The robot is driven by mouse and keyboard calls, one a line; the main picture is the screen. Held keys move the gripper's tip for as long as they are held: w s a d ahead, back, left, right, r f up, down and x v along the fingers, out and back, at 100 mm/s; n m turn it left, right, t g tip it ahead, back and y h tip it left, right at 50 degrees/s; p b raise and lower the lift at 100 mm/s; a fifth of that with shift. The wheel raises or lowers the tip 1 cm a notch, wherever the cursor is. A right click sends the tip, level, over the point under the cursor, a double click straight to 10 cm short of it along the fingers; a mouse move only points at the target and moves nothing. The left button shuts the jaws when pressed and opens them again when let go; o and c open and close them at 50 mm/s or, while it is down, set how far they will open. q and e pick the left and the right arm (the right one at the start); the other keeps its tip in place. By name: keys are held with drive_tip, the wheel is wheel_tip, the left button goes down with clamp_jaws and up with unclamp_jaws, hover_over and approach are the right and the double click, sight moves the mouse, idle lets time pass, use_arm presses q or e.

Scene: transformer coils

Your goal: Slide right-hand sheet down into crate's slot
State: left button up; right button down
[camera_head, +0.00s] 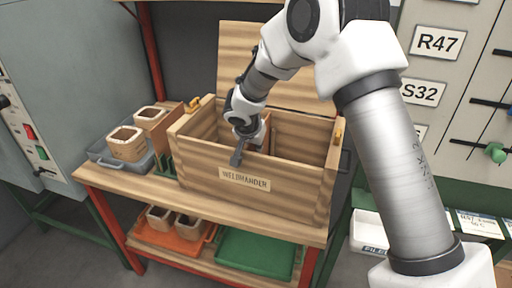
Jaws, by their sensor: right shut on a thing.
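My right gripper (238,158) reaches down into the crate's opening near the front wall, left of the middle. It is shut on a sheet, which its fingers and wrist largely hide. A thin brown upright panel (267,132) shows just right of the gripper inside the crate; I cannot tell if it is the held sheet or a divider. The slot is hidden. My left gripper is out of view.
Left of the crate, a grey tray (103,155) holds coil blocks (126,148), beside a small green rack (165,164). The lower shelf carries an orange tray (165,240) and a green tray (255,252).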

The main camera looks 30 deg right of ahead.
drive_tip(key=shift+f, duration=0.35)
drive_tip(key=c, duration=1.2)
unclamp_jaws()
drive_tip(key=shift+c, duration=0.2)
drive_tip(key=v, duration=1.2)
